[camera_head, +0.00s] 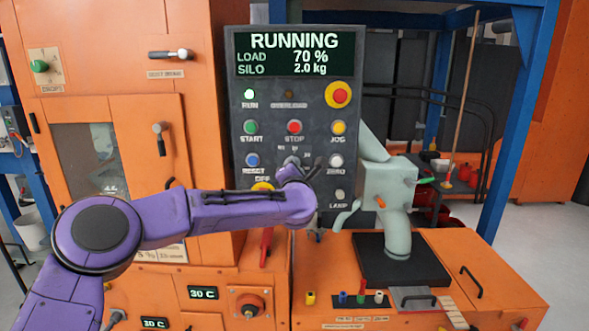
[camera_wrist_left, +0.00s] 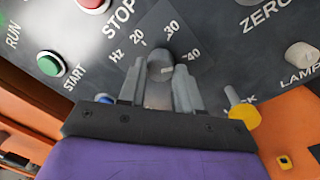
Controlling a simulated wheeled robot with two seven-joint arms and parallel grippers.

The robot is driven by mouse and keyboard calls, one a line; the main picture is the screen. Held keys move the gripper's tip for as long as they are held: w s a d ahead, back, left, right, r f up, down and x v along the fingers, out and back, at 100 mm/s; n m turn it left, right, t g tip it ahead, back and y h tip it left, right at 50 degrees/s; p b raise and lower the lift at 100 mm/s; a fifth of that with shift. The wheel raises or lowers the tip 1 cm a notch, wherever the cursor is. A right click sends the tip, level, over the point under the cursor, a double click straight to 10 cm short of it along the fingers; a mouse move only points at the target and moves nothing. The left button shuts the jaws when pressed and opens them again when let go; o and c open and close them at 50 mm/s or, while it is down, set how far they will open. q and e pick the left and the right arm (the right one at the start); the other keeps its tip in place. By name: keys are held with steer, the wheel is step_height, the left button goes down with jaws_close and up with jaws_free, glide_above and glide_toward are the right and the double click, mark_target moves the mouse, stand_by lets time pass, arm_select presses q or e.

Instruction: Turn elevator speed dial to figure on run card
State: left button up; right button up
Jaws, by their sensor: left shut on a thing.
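The grey speed dial (camera_wrist_left: 160,64) is on the dark control panel (camera_head: 240,205), with a Hz scale reading 20, 30 and 40 around it. My left gripper (camera_wrist_left: 159,76) is shut on the dial, one finger on each side, in the left wrist view. In the head view the left gripper (camera_head: 292,168) reaches the lower middle of the panel, where the arm partly covers the dial. I cannot tell the exact dial setting. A pale card or label (camera_head: 172,254) on the orange cabinet is mostly behind my arm; its figures are not clearly readable. My right gripper is out of view.
The panel display (camera_head: 295,54) reads RUNNING, LOAD 70 %, SILO 2.0 kg. A red stop button (camera_head: 294,127) and other buttons surround the dial. A pale green machine arm (camera_head: 392,195) stands on the orange bench (camera_head: 480,250) at right.

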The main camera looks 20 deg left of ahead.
arm_select(q)
steer(key=shift+m, duration=0.4)
steer(key=o, duration=1)
steer(key=shift+o, duration=0.2)
steer(key=shift+s+d, duration=0.1)
steer(key=b+v, duration=0.3)
steer(key=v, duration=0.7)
steer(key=shift+s, duration=0.15)
